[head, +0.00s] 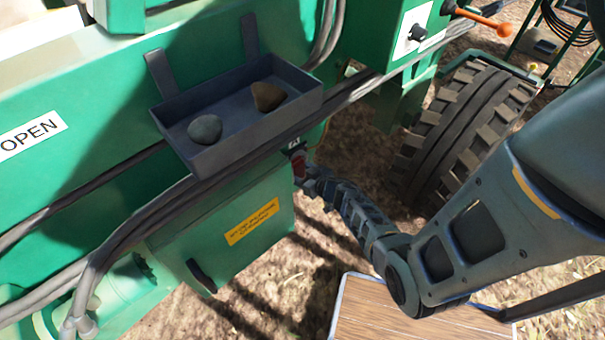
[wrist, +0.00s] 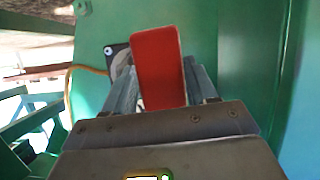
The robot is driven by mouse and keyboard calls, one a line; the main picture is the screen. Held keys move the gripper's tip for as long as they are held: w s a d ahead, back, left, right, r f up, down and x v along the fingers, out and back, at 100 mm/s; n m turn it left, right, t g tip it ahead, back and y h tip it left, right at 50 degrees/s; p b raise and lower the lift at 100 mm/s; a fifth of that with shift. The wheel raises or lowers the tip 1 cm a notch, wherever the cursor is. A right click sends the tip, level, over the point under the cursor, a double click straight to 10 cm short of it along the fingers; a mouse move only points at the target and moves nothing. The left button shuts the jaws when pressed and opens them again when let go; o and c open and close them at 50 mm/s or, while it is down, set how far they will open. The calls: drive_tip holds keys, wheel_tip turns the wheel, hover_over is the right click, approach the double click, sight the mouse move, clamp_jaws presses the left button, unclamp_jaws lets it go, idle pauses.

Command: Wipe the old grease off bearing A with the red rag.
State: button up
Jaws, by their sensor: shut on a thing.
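The red rag (wrist: 158,66) is a flat red block shape, upright between the fingers of my gripper (wrist: 160,88) in the wrist view. My gripper is shut on it. Just beyond it, a dark bearing flange (wrist: 109,49) with a corner bolt sits on the green wall. The rag hides much of the bearing, and I cannot tell whether they touch. In the head view, my gripper (head: 309,178) reaches to the green machine's side, with a bit of the red rag (head: 299,164) showing below a small tag (head: 294,144). The bearing and any grease are not discernible there.
A grey tray (head: 238,138) holding two stones hangs above and left of my gripper. Grey hoses (head: 135,217) run along the machine. A green box (head: 222,235) with a yellow label is left of my gripper. A tyre (head: 468,118) stands right; a wooden top (head: 385,312) is below.

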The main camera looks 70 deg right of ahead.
drive_tip(key=shift+w+d, duration=0.1)
drive_tip(key=shift+w, duration=0.05)
drive_tip(key=shift+d, duration=0.1)
drive_tip(key=s+d, duration=0.3)
drive_tip(key=d, duration=0.2)
drive_tip(key=shift+s+d, duration=0.3)
idle(0.4)
drive_tip(key=shift+w+a, duration=0.65)
drive_tip(key=shift+a, duration=0.3)
drive_tip(key=shift+w+a, duration=0.65)
drive_tip(key=shift+a, duration=0.35)
drive_tip(key=shift+w+a, duration=0.65)
drive_tip(key=shift+a, duration=0.3)
drive_tip(key=s+a, duration=0.3)
drive_tip(key=s, duration=0.2)
drive_tip(key=shift+s, duration=0.25)
